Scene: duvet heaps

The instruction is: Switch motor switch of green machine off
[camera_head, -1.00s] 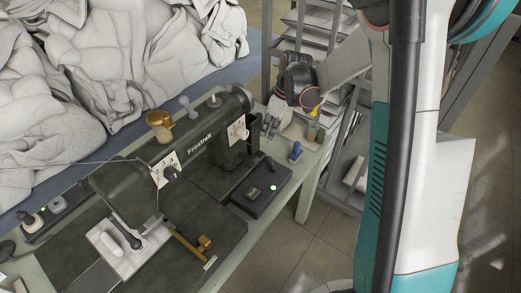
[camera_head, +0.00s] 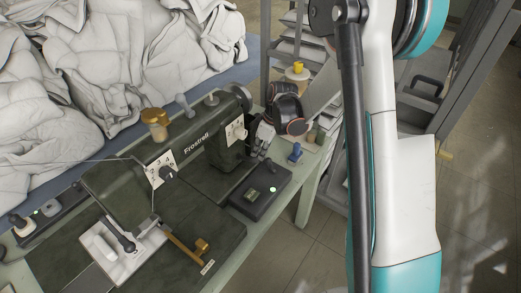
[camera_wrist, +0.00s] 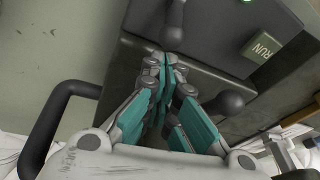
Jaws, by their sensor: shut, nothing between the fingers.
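The dark green sewing machine (camera_head: 200,150), lettered "Frostrell", stands on the table. At its right end is a dark control box (camera_head: 262,195) with a lit green lamp and a small display. The box (camera_wrist: 215,60) also shows in the wrist view, with a lit sign reading "RUN" (camera_wrist: 263,47). A dark round-ended lever (camera_wrist: 175,22) lies right at my fingertips; I cannot tell whether they touch. A second dark knob (camera_wrist: 226,103) sits right of the fingers.
White duvet heaps (camera_head: 160,50) lie behind the table. A small blue object (camera_head: 295,153) stands at the table's right end. Grey shelving (camera_head: 290,45) is behind my gripper. The floor to the right of the table is open.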

